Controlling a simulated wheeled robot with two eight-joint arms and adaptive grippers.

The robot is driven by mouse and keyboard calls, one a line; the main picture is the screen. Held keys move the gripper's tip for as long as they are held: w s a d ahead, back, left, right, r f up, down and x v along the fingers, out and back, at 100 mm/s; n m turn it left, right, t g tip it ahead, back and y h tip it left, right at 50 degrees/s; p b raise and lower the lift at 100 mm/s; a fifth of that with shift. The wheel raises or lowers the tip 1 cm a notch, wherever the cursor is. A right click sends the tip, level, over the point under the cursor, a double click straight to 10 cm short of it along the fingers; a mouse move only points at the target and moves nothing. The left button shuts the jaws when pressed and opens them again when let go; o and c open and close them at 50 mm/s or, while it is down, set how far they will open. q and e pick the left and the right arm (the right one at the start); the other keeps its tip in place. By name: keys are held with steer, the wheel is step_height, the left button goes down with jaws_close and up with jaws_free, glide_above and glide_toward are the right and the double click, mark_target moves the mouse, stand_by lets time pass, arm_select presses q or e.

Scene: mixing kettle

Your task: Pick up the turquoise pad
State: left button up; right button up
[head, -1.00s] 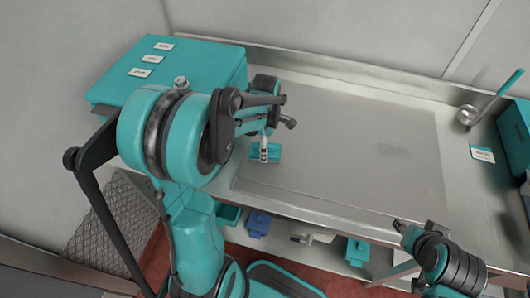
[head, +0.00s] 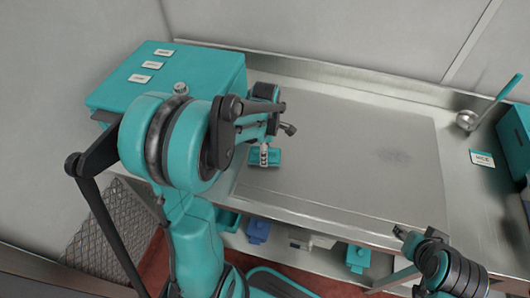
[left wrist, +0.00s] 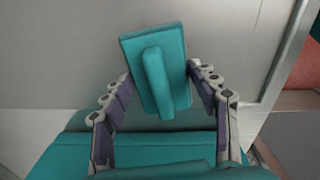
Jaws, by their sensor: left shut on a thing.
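The turquoise pad (head: 273,158) is a flat rectangular block with a raised bar along its middle, seen clearly in the left wrist view (left wrist: 155,80). In the head view it is at the left front edge of the work surface. My left gripper (head: 264,155) is at the pad, its fingers on either side of it, shut on it in the left wrist view (left wrist: 160,90). I cannot tell whether the pad still touches the surface. My right gripper (head: 400,232) is low at the right, away from the pad; its fingers are too small to read.
A turquoise box (head: 190,75) with white labels stands at the back left, close to my left arm. A ladle (head: 468,118) and a labelled card (head: 482,158) are at the right. The middle of the grey work surface (head: 340,150) is clear. Several items sit on the lower shelf.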

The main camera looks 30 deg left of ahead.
mark_target(269, 150)
arm_select(q)
steer(key=r+p, duration=0.1)
steer(key=r, duration=0.1)
steer(key=d+r+p, duration=0.1)
steer(key=r, duration=0.1)
steer(key=shift+w+d+r, duration=0.15)
steer(key=shift+w+r, duration=0.05)
steer(key=w+d+r+p, duration=0.1)
steer(key=d+r, duration=0.2)
steer(key=d, duration=0.2)
steer(key=w+d+r+p, duration=0.1)
steer(key=w+d+r, duration=0.1)
steer(key=d+r, duration=0.1)
steer(key=shift+w+d, duration=0.3)
steer(key=shift+d, duration=0.55)
steer(key=shift+o, duration=0.8)
